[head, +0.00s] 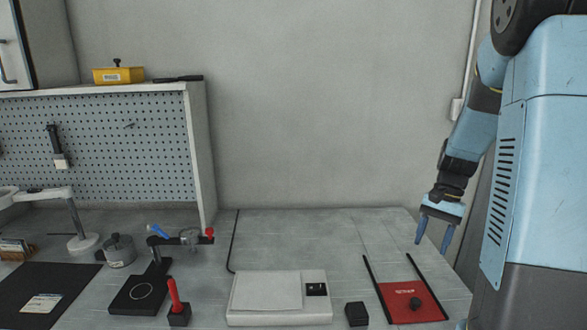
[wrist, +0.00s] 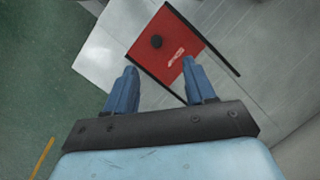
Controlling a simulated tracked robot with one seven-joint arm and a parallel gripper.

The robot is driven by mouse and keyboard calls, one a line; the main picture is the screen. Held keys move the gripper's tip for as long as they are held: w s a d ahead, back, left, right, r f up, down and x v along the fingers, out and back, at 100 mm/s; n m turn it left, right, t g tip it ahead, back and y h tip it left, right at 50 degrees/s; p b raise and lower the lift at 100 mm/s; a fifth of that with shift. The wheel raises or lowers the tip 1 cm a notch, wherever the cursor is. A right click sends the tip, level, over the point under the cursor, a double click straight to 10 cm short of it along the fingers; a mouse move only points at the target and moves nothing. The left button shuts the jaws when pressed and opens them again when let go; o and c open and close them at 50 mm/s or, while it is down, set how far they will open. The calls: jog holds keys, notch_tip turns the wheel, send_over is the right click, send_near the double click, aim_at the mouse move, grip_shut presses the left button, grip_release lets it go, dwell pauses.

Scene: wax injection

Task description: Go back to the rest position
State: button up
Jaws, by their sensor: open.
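My gripper (head: 435,232) hangs at the right of the head view, above the right end of the workbench (head: 340,225). Its two blue fingers point down and stand apart, with nothing between them. In the wrist view my gripper (wrist: 157,82) is also open and empty. A red plate (head: 412,302) with a black knob lies on the bench below and in front of it, between two black rails. The red plate shows beyond the fingertips in the wrist view (wrist: 165,45), apart from them.
A white flat device (head: 279,312) with a small display, a black block (head: 357,314) and a red-handled tool (head: 174,292) stand along the bench front. A clamp stand (head: 158,255) and grey pot (head: 118,250) are at left. The back right bench is clear; the wall is behind.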

jog(key=s+a+r+n+t+h, duration=0.2)
jog(key=s+a+r+n+t, duration=0.6)
jog(key=s+a+r, duration=0.5)
jog(key=s+r, duration=0.3)
jog(key=shift+s+h, duration=0.3)
jog(key=shift+h, duration=0.1)
jog(key=shift+c, duration=0.5)
